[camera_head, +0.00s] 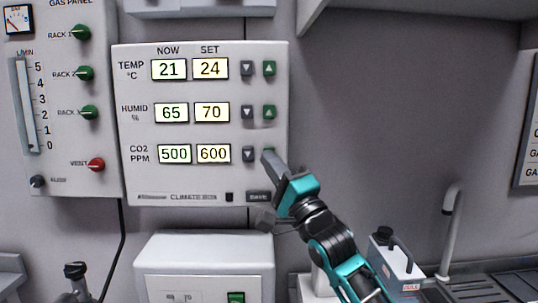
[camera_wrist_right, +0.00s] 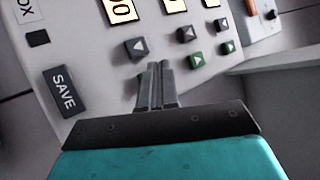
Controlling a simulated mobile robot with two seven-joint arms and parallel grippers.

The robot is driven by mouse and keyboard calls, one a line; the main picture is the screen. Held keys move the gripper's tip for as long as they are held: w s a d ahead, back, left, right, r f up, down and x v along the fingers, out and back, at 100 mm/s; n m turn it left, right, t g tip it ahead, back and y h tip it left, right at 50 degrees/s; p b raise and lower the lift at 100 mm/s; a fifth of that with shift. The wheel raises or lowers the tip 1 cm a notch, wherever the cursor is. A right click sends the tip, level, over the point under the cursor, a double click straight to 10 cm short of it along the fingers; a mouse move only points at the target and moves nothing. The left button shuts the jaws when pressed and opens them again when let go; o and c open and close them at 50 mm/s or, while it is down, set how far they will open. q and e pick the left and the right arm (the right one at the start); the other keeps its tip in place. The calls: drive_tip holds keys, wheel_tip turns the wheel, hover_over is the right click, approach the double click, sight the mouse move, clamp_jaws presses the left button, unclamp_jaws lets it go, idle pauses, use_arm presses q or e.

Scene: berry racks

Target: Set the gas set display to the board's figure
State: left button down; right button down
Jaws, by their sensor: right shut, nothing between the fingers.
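The climate panel (camera_head: 205,185) hangs on the wall in the head view. Its CO2 PPM row shows 500 under NOW and a set display (camera_head: 213,154) reading 600 under SET. The CO2 down button (camera_head: 249,154) is visible, also in the wrist view (camera_wrist_right: 135,47); the up button beside it is mostly hidden by my right gripper. My right gripper (camera_head: 267,157) is shut and empty, its tips at that up button; contact cannot be told. The fingers also show in the wrist view (camera_wrist_right: 155,68). A board (camera_head: 530,150) is cut off at the right edge, its figures unreadable. My left gripper is not in view.
The SAVE button (camera_head: 258,197) is below the CO2 buttons and shows in the wrist view (camera_wrist_right: 64,91). TEMP set reads 24, HUMID set 70. A gas panel (camera_head: 65,160) with knobs is at left. A white box (camera_head: 205,250) is below. A tap (camera_head: 450,230) is at right.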

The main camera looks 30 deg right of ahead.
drive_tip(key=shift+w, duration=0.1)
drive_tip(key=shift+w+d, duration=0.2)
drive_tip(key=shift+w, duration=0.1)
drive_tip(key=shift+w+d+p, duration=0.2)
drive_tip(key=shift+w+p, duration=0.1)
drive_tip(key=shift+w, duration=0.1)
idle(0.8)
idle(0.3)
drive_tip(key=shift+s+a+p, duration=0.4)
drive_tip(key=shift+s, duration=0.4)
